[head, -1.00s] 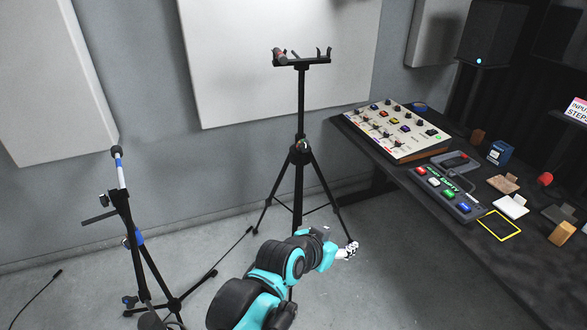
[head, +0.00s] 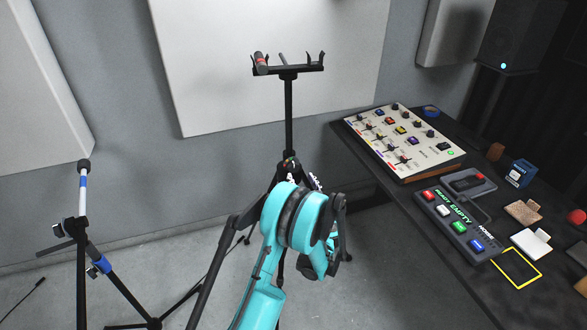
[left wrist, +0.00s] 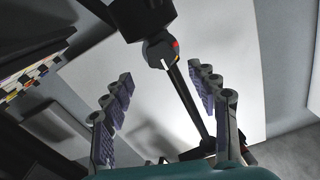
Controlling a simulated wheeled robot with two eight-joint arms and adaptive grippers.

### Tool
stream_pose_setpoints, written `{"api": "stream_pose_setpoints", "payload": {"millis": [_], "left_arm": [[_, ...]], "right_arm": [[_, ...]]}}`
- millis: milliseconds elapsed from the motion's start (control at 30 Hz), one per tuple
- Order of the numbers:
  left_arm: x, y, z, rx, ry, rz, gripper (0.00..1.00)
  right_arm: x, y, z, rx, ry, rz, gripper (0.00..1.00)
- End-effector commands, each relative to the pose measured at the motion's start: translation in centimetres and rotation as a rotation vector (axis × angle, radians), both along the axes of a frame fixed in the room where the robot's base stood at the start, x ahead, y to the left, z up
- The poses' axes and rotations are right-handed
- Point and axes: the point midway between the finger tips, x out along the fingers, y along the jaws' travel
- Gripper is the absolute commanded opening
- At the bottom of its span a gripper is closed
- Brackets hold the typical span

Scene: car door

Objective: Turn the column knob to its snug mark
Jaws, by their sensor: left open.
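The column knob (left wrist: 160,50) is a dark round knob on the stand's column, with red and yellow marks on its edge. In the head view the tripod stand (head: 289,115) stands upright in the middle, and my left arm covers much of its lower part. My left gripper (left wrist: 160,72) is open and empty. In the left wrist view its two fingers are spread, with the knob ahead, between and just beyond the fingertips, apart from them. In the head view my arm largely hides this gripper. My right gripper is not in view.
A microphone stand (head: 82,240) is at the left. A dark table (head: 400,205) at the right bears a mixer (head: 425,152), a pedal with coloured buttons (head: 455,222) and small items. A pale wall panel (head: 220,70) is behind. Tripod legs spread near my arm.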

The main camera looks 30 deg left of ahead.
Motion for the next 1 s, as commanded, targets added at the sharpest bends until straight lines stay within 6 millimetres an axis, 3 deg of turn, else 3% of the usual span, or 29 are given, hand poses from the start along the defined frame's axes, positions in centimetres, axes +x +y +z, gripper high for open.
{"api": "stream_pose_setpoints", "payload": {"millis": [100, 500, 867, 1000], "left_arm": [[0.4, 1.1, -0.8, -0.001, 0.012, 0.018, 0.59], [4.3, 5.6, -0.7, -0.001, 0.010, 0.015, 0.59], [4.8, 6.1, -0.5, -0.001, 0.009, 0.013, 0.59], [4.8, 6.1, -0.5, -0.001, 0.009, 0.013, 0.28]], "right_arm": [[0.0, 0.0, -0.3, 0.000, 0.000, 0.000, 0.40], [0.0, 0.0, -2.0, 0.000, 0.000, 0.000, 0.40], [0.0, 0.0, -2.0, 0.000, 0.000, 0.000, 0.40], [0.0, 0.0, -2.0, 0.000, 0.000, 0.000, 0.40]]}}
